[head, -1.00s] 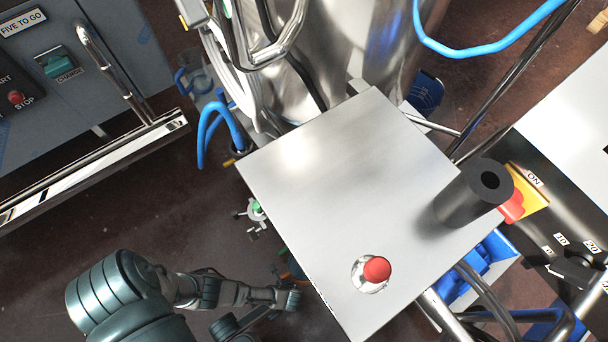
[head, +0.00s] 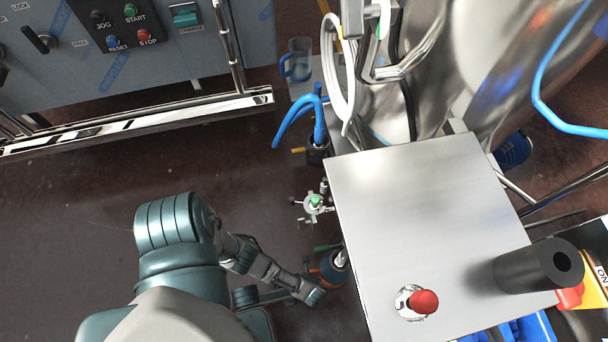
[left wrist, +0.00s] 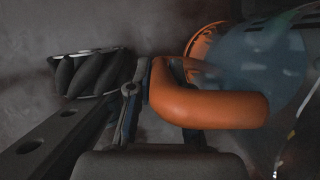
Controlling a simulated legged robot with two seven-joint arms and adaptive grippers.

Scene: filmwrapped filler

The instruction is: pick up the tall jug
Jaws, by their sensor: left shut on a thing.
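A jug with an orange handle and a see-through blue-grey body shows in the left wrist view (left wrist: 265,75). In the head view, the jug (head: 333,264) is small and partly hidden beside the left edge of the metal tabletop. My left gripper (head: 318,296) is low beside it. In the left wrist view, my left gripper (left wrist: 135,95) is shut on the orange handle (left wrist: 210,105), at its left side. The jug's base and far side are hidden. My right gripper is not in view.
The metal tabletop (head: 430,215) overhangs close right of my gripper, with a red button (head: 424,302) and a black cylinder (head: 530,270). A green-knobbed valve (head: 316,202) and a blue-handled clear jug (head: 297,62) stand farther back. The floor at left (head: 80,230) is clear.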

